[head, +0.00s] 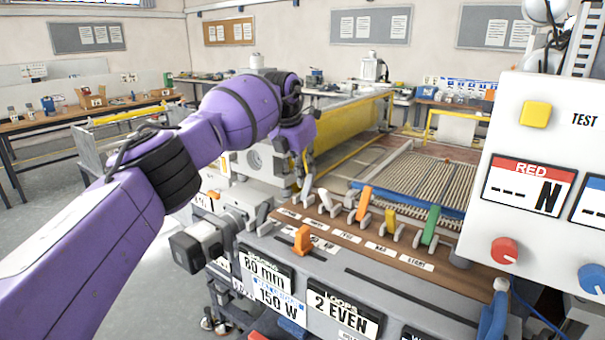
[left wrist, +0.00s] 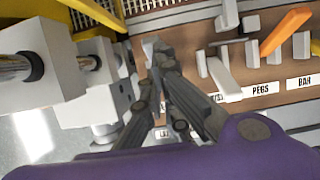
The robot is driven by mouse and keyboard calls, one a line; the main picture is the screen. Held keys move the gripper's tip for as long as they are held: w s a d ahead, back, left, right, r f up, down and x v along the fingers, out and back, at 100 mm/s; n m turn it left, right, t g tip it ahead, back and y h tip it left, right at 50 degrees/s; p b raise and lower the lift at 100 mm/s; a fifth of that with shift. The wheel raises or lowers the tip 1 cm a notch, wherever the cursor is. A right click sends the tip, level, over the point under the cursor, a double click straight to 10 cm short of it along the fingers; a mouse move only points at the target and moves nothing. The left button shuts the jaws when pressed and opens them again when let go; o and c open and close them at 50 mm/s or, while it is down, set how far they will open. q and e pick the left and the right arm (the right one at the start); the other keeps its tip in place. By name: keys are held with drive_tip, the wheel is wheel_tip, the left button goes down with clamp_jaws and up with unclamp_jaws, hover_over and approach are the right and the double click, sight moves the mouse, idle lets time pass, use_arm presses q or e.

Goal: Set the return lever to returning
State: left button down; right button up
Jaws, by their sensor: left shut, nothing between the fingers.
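A row of levers stands on the brown strip of the machine's front: two white levers at the left end (head: 308,188) (head: 326,202), then an orange (head: 363,204), a yellow (head: 390,217) and a green one (head: 431,224). I cannot read which label marks the return lever. My left gripper (head: 304,168) is shut and empty, over the left end of the row, by the leftmost white lever. In the left wrist view its fingertips (left wrist: 154,48) are together, left of a white lever (left wrist: 220,76) and an orange lever (left wrist: 285,30). My right gripper is out of view.
A small orange handle (head: 302,239) sits on the front ledge. A grey-white block (left wrist: 35,65) with a metal rod is close left of the gripper. The mesh bed (head: 420,178) lies behind the levers. A white control panel (head: 545,190) stands at the right.

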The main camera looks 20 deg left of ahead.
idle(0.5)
use_arm(q)
drive_tip(key=v, duration=1.2)
